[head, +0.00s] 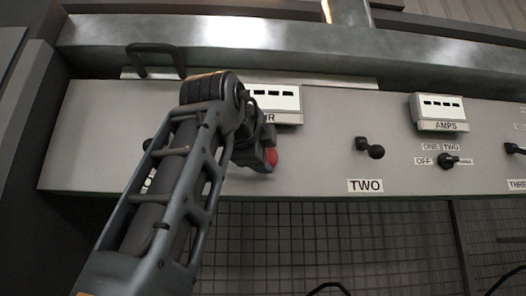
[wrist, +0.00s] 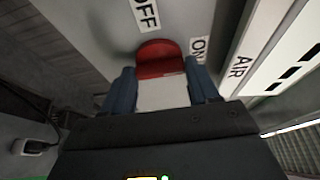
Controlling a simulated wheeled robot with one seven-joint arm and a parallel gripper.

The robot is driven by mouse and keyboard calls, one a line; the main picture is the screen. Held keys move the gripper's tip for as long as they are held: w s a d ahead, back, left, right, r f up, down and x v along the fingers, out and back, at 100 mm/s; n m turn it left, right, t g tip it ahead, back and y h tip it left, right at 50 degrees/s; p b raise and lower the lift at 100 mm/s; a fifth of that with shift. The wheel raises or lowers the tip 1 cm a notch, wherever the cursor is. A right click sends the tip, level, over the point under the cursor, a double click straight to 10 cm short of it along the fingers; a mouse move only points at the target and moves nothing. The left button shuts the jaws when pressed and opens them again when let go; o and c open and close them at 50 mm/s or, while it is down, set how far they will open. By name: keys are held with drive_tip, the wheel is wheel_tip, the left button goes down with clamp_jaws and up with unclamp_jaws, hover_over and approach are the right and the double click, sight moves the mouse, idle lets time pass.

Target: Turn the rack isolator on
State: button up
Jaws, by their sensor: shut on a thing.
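The rack isolator appears to be the red-ended switch (wrist: 158,52) in the wrist view, with a pale part between my fingers. Its red end also shows in the head view (head: 271,157), just right of my gripper (head: 258,148). My gripper's blue fingers (wrist: 163,84) stand on either side of the switch and are shut on it. An OFF label (wrist: 147,12) lies above the red end and an ON label (wrist: 198,48) to its right. The switch's base is hidden by my gripper, and I cannot tell its exact setting.
The grey panel (head: 325,160) carries an AIR meter (head: 277,101), an AMPS meter (head: 437,107), a black knob (head: 370,148) above a TWO label (head: 365,185), and a selector knob (head: 449,160). A black handle (head: 155,62) stands out at upper left. Wire mesh (head: 330,240) lies below.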

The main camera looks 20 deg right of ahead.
drive_tip(key=shift+f, duration=0.1)
drive_tip(key=o, duration=1.1)
drive_tip(key=shift+c, duration=0.2)
drive_tip(key=b+v, duration=0.2)
drive_tip(key=v, duration=0.5)
drive_tip(key=shift+s+a, duration=0.2)
drive_tip(key=shift+s, duration=0.15)
drive_tip(key=shift+a, duration=0.1)
